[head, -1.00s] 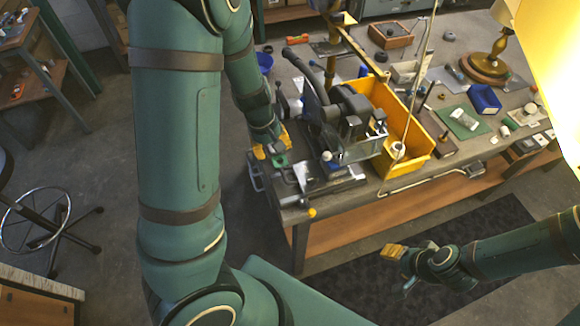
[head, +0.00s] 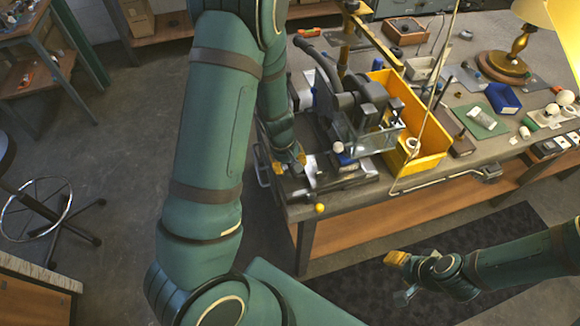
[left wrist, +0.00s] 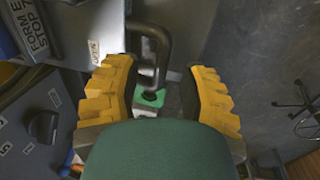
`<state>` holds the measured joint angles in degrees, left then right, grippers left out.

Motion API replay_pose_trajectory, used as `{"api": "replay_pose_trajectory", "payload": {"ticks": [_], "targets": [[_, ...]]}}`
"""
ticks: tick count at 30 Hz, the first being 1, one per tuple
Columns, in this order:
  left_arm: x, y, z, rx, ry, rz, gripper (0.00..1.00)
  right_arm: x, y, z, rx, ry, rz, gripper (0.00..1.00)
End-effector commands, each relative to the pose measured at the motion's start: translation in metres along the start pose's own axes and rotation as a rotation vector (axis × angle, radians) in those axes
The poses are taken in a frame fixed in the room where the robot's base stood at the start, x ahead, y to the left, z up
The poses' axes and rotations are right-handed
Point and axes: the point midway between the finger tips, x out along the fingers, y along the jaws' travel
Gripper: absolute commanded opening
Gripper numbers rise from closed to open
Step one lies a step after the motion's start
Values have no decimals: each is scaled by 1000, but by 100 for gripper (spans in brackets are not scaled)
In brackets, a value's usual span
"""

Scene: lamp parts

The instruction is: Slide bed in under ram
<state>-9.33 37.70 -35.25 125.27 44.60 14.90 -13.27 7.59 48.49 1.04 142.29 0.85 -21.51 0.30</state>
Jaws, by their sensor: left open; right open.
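The press (head: 350,103) stands on the bench, with a long dark curved lever and a clear guard (head: 372,138) at its front. A low dark plate (head: 345,182), which looks like the bed, lies at its foot near the bench's front edge; the ram is not clearly visible. My left gripper (head: 289,162) is open over the left end of this assembly. In the left wrist view, a dark bent bar handle (left wrist: 166,45) and a green pad (left wrist: 153,98) with a black knob show between the open fingers (left wrist: 160,95); contact cannot be told. My right gripper (head: 397,262) is open and empty, away from the bench.
A yellow bin (head: 430,150) stands right of the press. A blue bin (head: 502,98), green mat (head: 481,122) and lamp (head: 510,60) lie farther right. A yellow ball knob (head: 320,208) sits by the bench's front edge.

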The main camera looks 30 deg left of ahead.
Motion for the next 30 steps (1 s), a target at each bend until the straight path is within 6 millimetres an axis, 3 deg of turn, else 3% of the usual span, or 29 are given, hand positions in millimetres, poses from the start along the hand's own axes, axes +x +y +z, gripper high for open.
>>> {"api": "replay_pose_trajectory", "payload": {"ticks": [11, 15, 30], "targets": [[4, 0, 0, 0, 0, 0, 45, 2, 0, 0, -1, 0, 0, 47], [4, 0, 0, 0, 0, 0, 0, 2, 0, 0, -1, 0, 0, 47], [5, 6, 0, 3, -2, -2, 0, -2, -1, 0, -1, 0, 0, 47]]}}
